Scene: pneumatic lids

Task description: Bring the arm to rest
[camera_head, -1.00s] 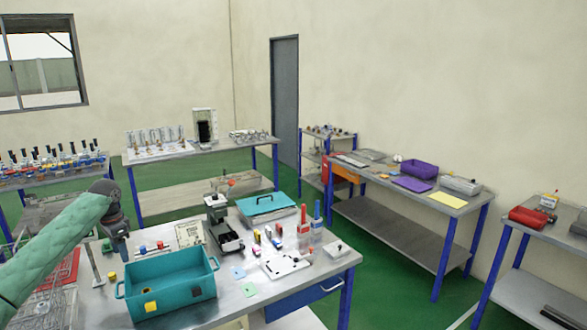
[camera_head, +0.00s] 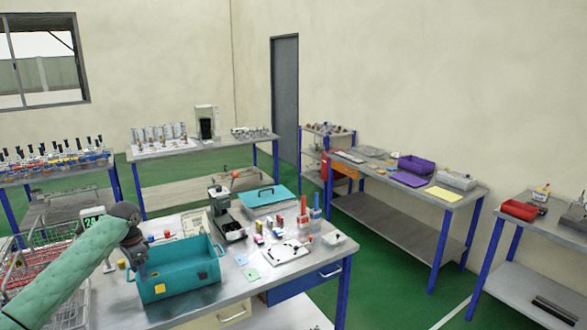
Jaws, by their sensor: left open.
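My left arm, in a green sleeve, comes in from the lower left. Its dark left gripper (camera_head: 140,274) points down and overlaps the left end of the open teal box (camera_head: 185,284) in the picture. The fingers are small and dark, and nothing shows held in them. I cannot tell whether it touches the box. My right gripper is not in view.
The metal worktable (camera_head: 232,290) also carries a grey device (camera_head: 227,222), a white plate (camera_head: 287,251) and several small coloured parts. A wire basket (camera_head: 42,262) stands at the left. Other tables line the walls, with green floor (camera_head: 385,262) between them.

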